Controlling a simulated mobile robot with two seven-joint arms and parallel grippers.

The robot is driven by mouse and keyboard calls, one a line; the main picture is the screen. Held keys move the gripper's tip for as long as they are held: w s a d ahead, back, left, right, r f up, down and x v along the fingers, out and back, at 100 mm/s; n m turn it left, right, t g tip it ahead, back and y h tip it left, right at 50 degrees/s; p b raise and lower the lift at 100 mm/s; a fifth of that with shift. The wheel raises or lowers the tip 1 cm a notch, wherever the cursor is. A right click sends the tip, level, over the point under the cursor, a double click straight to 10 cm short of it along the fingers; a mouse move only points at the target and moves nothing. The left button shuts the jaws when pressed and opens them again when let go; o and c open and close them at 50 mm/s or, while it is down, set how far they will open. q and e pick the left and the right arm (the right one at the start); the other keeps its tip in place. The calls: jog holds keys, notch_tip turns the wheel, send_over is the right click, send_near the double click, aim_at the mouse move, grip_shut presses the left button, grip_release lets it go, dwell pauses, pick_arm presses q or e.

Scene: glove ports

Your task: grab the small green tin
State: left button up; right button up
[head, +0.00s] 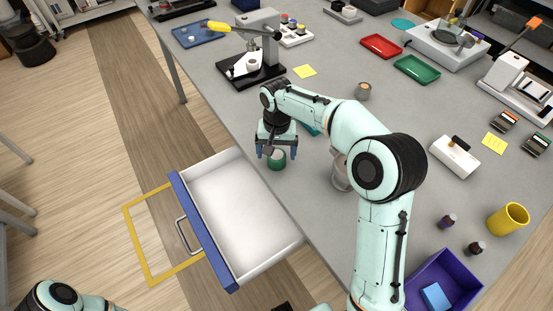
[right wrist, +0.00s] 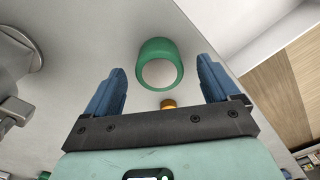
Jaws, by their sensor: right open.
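The small green tin (head: 276,160) stands on the grey table near its left edge, beside the open drawer. In the right wrist view the tin (right wrist: 160,44) shows as a green ring with a pale round face, centred ahead of the fingers. My right gripper (head: 278,152) is open, its blue fingers pointing down at the tin, one to each side in the picture. In the right wrist view the gripper (right wrist: 160,72) is empty; I cannot tell how far the tips reach around the tin. My left gripper is out of view; only part of that arm shows at bottom left.
An open white drawer (head: 240,205) with a blue front juts out left of the tin. A grey metallic object (head: 340,176) stands to its right, partly behind my arm. A press-like device (head: 252,62) and a yellow note (head: 304,71) lie farther back.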

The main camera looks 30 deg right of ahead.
aim_at(277, 156)
jog(key=shift+f, duration=1.55)
jog(key=c, duration=1.2)
jog(key=shift+o, duration=0.2)
jog(key=shift+r, duration=0.15)
